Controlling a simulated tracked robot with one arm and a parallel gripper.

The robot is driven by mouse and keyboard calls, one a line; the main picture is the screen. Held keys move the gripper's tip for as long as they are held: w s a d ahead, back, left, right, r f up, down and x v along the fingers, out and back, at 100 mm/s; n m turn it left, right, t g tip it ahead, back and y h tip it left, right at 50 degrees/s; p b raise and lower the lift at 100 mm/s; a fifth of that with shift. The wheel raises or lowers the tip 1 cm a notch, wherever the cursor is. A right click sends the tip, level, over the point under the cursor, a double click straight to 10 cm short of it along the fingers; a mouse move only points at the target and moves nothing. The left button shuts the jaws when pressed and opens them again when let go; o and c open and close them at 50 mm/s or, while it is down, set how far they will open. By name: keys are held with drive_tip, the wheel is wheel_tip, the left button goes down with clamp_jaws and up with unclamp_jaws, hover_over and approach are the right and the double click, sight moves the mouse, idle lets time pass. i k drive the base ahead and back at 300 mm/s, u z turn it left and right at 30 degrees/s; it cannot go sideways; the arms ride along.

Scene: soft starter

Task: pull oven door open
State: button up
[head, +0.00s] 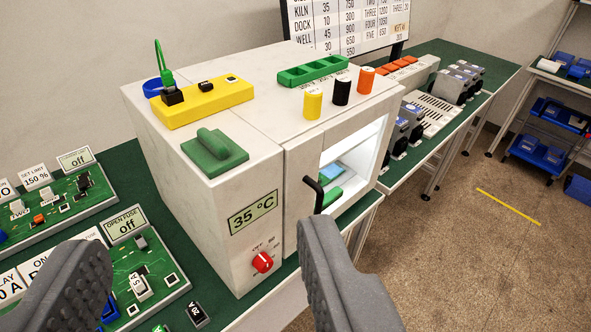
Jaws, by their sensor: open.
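The oven is a large white box (190,190) on a green bench, with a "35 °C" display and a red knob (262,262) on its front. On its right part is a white-framed door (302,178) around a bright, lit window or opening; I cannot tell whether glass covers it. A black bent handle (316,190) stands out at the frame's left side. Blue and green items (332,174) show inside. My gripper (205,235) is open and empty, its two grey fingers wide apart. The right fingertip is just below the handle in the picture and overlaps the oven's front.
Green circuit boards (140,275) with labels lie at the left. On the oven top are a yellow block (201,101), a green tray (313,70) and three coloured cylinders (340,92). More devices (430,110) stand on the bench behind. Floor at the right is clear.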

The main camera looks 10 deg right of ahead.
sight(302, 156)
drive_tip(key=u, duration=0.55)
drive_tip(key=k, duration=0.85)
drive_tip(key=z, duration=0.75)
drive_tip(key=i, duration=1)
drive_tip(key=u, duration=0.1)
